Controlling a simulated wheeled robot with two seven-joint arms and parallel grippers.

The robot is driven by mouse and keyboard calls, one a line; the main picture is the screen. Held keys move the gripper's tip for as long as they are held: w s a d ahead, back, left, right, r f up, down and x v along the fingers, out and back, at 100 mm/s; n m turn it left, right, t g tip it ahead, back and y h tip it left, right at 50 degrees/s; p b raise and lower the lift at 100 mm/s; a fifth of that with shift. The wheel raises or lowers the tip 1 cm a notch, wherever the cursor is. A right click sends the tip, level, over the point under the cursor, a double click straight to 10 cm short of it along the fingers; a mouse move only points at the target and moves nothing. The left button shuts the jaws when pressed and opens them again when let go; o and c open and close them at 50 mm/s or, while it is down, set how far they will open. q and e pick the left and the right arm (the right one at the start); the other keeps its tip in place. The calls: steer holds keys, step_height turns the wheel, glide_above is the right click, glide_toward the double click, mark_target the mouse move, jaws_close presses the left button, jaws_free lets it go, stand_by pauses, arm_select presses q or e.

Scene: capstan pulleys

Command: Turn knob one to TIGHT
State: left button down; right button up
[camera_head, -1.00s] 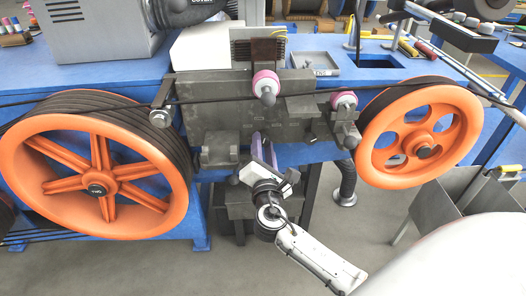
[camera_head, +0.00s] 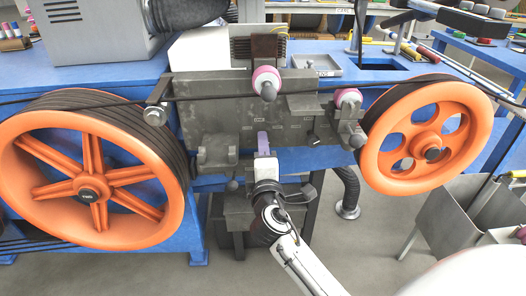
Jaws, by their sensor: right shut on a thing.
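My right gripper (camera_head: 263,138) reaches up from below to the lower front of the dark grey machine block (camera_head: 215,110). Its purple fingers are against the block's face, shut on a small part that they and my white wrist hide. This looks like a knob; its marking and TIGHT label cannot be read. A dark round knob (camera_head: 357,140) sits at the block's right end, apart from my gripper. My left gripper is not in view.
A large orange wheel (camera_head: 92,150) wound with dark cable stands left, and a smaller orange wheel (camera_head: 425,125) stands right. A cable runs between them past pink-rimmed rollers (camera_head: 267,82). A blue table (camera_head: 120,75) lies behind. Floor shows in front.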

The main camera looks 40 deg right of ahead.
steer(key=shift+f+m, duration=0.1)
steer(key=shift+m, duration=0.2)
steer(key=o, duration=1)
steer(key=shift+o, duration=0.2)
